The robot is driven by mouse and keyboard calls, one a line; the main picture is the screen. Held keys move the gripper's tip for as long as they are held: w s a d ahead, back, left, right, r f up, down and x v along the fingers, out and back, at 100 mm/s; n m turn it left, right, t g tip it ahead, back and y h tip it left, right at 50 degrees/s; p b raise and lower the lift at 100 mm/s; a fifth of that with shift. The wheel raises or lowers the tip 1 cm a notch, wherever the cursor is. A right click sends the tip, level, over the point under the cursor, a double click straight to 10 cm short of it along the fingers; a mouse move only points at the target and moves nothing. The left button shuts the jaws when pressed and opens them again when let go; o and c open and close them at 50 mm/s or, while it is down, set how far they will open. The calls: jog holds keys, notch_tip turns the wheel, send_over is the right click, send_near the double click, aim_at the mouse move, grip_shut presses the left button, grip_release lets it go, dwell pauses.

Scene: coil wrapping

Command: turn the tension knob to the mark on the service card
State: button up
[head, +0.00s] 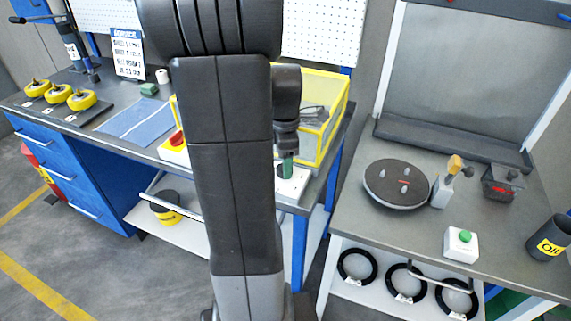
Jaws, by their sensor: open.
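The service card (128,53) stands upright at the back left of the blue workbench, with printed lines too small to read. My gripper (287,154) points down near the front right corner of that bench. It is open, and its fingers show only partly. A small green part (287,168) is right under or between the fingers, above a white box (293,184); I cannot tell whether they touch it. No tension knob can be made out for certain. My arm hides the middle of the bench.
A yellow-framed bin (327,118) stands close behind my gripper.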

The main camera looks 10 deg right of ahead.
jog(key=shift+a+f, duration=0.15)
jog(key=shift+f, duration=0.85)
jog(key=c, duration=1)
jog(key=shift+o, duration=0.2)
jog(key=shift+m, duration=0.3)
